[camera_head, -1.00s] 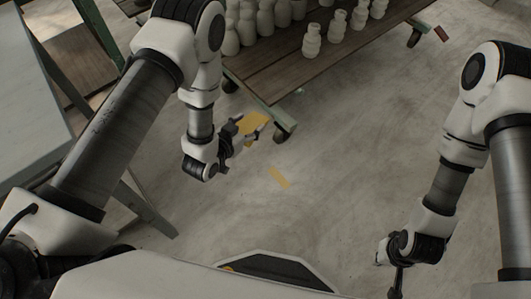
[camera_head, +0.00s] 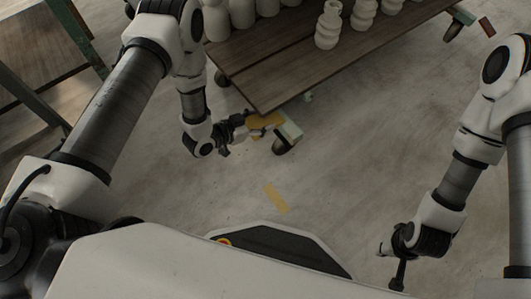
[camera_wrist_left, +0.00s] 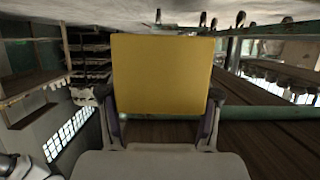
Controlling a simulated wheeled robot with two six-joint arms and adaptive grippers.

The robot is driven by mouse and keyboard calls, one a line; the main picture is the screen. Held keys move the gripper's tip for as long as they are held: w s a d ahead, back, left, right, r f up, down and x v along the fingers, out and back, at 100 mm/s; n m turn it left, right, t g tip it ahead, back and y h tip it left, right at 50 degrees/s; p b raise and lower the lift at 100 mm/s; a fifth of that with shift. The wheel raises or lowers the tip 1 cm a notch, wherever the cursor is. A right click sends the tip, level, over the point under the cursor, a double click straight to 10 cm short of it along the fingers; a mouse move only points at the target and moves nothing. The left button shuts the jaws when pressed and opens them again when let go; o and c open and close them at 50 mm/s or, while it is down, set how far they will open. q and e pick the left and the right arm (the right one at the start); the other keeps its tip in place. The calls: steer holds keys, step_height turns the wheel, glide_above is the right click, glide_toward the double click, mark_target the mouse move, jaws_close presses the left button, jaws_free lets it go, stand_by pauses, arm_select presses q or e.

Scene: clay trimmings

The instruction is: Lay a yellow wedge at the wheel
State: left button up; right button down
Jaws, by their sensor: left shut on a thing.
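The yellow wedge (camera_head: 265,121) is held by my left gripper (camera_head: 250,130) just left of the cart's near corner wheel (camera_head: 284,146). In the left wrist view the wedge (camera_wrist_left: 162,75) appears as a flat yellow face between the two fingers. The gripper is shut on it. The head view does not show clearly whether wedge and wheel touch, or whether the wedge is on the floor. My right gripper (camera_head: 398,272) is low at the right, away from the cart; its fingers are too unclear to read.
The cart's wooden deck (camera_head: 290,80) carries several pale pots (camera_head: 328,28). Another wheel (camera_head: 457,27) stands at the far right, with a reddish-brown block (camera_head: 487,26) close by. A yellow strip (camera_head: 276,198) marks the floor.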

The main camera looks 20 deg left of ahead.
arm_select(q)
step_height(320, 180, down, 25)
steer(key=b, duration=1.2)
steer(key=shift+f+b, duration=0.15)
steer(key=shift+b, duration=0.2)
steer(key=shift+f+b, duration=0.4)
steer(key=shift+f, duration=0.05)
steer(key=o, duration=1.4)
steer(key=shift+o, duration=0.2)
